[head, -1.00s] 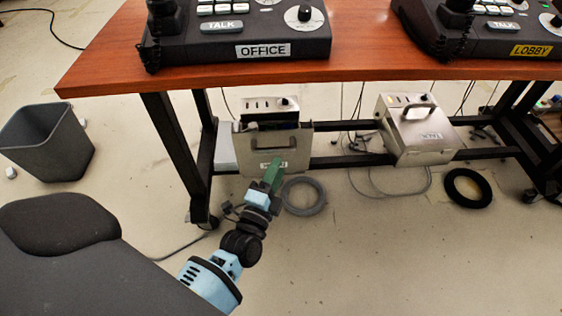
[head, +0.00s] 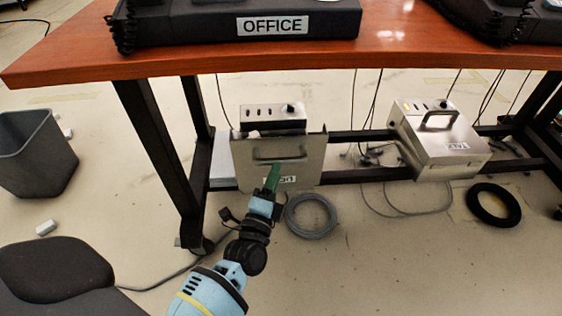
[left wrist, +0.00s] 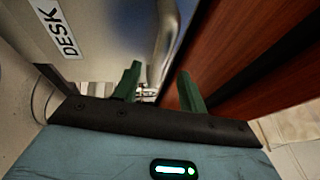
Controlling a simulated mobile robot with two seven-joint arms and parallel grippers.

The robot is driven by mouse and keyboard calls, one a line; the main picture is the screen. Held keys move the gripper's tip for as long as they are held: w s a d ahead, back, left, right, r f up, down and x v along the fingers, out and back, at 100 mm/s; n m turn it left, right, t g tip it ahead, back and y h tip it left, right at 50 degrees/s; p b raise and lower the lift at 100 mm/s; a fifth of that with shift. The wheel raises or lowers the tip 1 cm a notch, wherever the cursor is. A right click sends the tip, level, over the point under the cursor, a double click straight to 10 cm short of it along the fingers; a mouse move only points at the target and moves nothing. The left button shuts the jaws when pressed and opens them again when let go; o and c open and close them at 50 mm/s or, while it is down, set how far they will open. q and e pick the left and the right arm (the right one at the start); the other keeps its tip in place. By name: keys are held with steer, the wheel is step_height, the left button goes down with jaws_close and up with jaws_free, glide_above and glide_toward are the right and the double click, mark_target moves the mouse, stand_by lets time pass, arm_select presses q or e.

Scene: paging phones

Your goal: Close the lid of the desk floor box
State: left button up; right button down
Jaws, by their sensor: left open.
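The desk floor box (head: 270,117) is the left metal box under the desk, with a switch panel at its top back. Its lid (head: 248,178) is open and hangs down in front, with a bar handle (head: 281,153). A label reading DESK shows on the lid (left wrist: 100,12) in the left wrist view. My left gripper (head: 273,177) is in front of the lid, just below the handle. In the left wrist view its green fingers (left wrist: 158,90) are apart, with the curved metal handle (left wrist: 165,45) close by their tips; contact cannot be told. My right gripper is not in view.
A second metal box (head: 440,145) stands to the right. The wooden desk top (head: 220,65) overhangs, with a black leg (head: 158,150) at left. A grey cable coil (head: 311,216) and a black ring (head: 493,203) lie on the floor. A bin (head: 35,155) and chair (head: 55,268) are left.

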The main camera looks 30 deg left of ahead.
mark_target(281, 161)
arm_select(q)
steer(key=b+x, duration=0.1)
steer(key=x, duration=0.2)
steer(key=shift+w+a, duration=0.1)
steer(key=shift+w, duration=0.3)
steer(key=shift+w+a+r+b, duration=0.1)
steer(key=shift+w+b, duration=0.1)
steer(key=shift+w, duration=0.15)
steer(key=shift+w+a+r+b, duration=0.1)
steer(key=shift+w+b, duration=0.05)
steer(key=shift+w, duration=0.15)
steer(key=shift+c, duration=0.3)
steer(key=shift+c, duration=1.2)
jaws_close()
